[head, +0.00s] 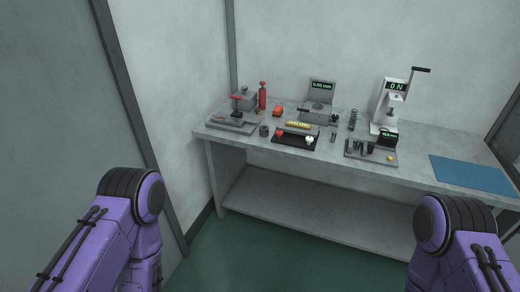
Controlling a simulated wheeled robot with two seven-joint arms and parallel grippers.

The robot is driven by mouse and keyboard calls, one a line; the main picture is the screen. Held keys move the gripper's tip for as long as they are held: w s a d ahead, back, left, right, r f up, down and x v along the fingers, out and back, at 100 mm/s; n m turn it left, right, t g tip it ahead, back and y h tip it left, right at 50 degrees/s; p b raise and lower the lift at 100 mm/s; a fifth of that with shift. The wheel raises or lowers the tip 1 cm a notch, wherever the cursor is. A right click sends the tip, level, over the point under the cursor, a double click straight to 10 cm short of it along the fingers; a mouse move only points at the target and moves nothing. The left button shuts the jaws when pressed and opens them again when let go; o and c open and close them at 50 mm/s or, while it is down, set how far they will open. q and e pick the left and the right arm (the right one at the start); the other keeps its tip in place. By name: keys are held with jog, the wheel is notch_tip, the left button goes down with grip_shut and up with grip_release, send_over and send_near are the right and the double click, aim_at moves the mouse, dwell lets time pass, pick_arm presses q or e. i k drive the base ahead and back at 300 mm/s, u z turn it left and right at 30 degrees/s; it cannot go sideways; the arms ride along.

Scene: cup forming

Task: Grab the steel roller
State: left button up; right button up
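The steel roller cannot be singled out with certainty at this size. Small grey cylinders (361,146) stand on a grey tray (384,158) at the right of the workbench (420,172). A small dark cylindrical piece (264,131) stands at the bench's front left, and another small grey piece (333,137) stands beside the black tray. My two purple arms show at the lower left and lower right, well short of the bench. Neither gripper is in view.
A black tray (292,141) holds red and white pieces. Behind stand a gauge with a display (321,87), a lever press (392,100) and a red bottle (262,97). A blue mat (472,174) lies bare at right. Green floor separates me from the bench.

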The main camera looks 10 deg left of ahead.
aim_at(264, 130)
jog(key=u, duration=0.65)
jog(key=i, duration=1)
jog(key=z, duration=0.3)
